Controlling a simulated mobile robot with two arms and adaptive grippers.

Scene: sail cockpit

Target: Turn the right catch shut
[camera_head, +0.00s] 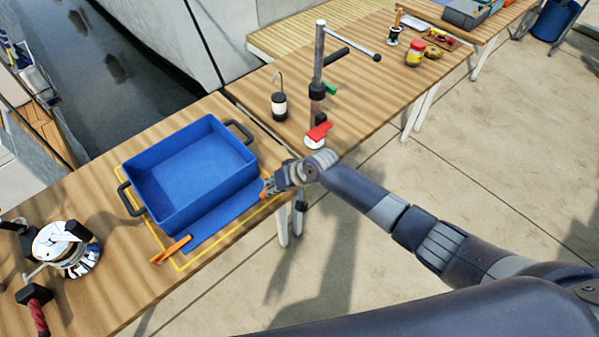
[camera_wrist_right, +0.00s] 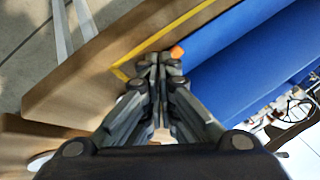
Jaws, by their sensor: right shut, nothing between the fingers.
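A blue open box (camera_head: 190,170) with black side handles sits on the wooden table. A flat blue panel (camera_head: 222,217) lies along its front side. The left orange catch (camera_head: 172,250) sticks out at the panel's left end. The right orange catch (camera_wrist_right: 177,52) shows only as a small orange bit by my fingertips; its turn cannot be told. My right gripper (camera_head: 271,187) is at the panel's right end, shut and empty. In the right wrist view its fingertips (camera_wrist_right: 160,58) meet beside the orange bit, and contact is unclear. My left gripper is not in view.
A yellow outline (camera_head: 181,266) on the table surrounds the box. A metal stand with a red part (camera_head: 318,131) and a lantern (camera_head: 279,104) stand behind right. A winch (camera_head: 66,246) stands at left.

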